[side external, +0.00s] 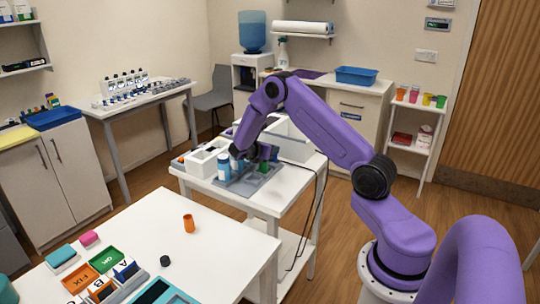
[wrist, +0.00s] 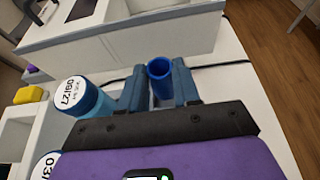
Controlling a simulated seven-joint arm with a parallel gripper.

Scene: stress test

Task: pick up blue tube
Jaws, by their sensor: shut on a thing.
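In the wrist view the blue tube (wrist: 161,82) stands between the two fingers of my gripper (wrist: 160,84), its open round mouth facing the camera. The fingers are shut on it, one on each side. The tube's lower part is hidden by the dark gripper body. In the side view my gripper (side external: 240,158) is low over the white cart (side external: 285,192), and I cannot clearly make out the tube there. Whether the tube is off its support cannot be told.
A blue bottle (wrist: 98,101) with a white cap marked 09/27 is close left of my gripper; another white cap (wrist: 45,166) is below it. A white box (wrist: 130,47) stands beyond the fingers.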

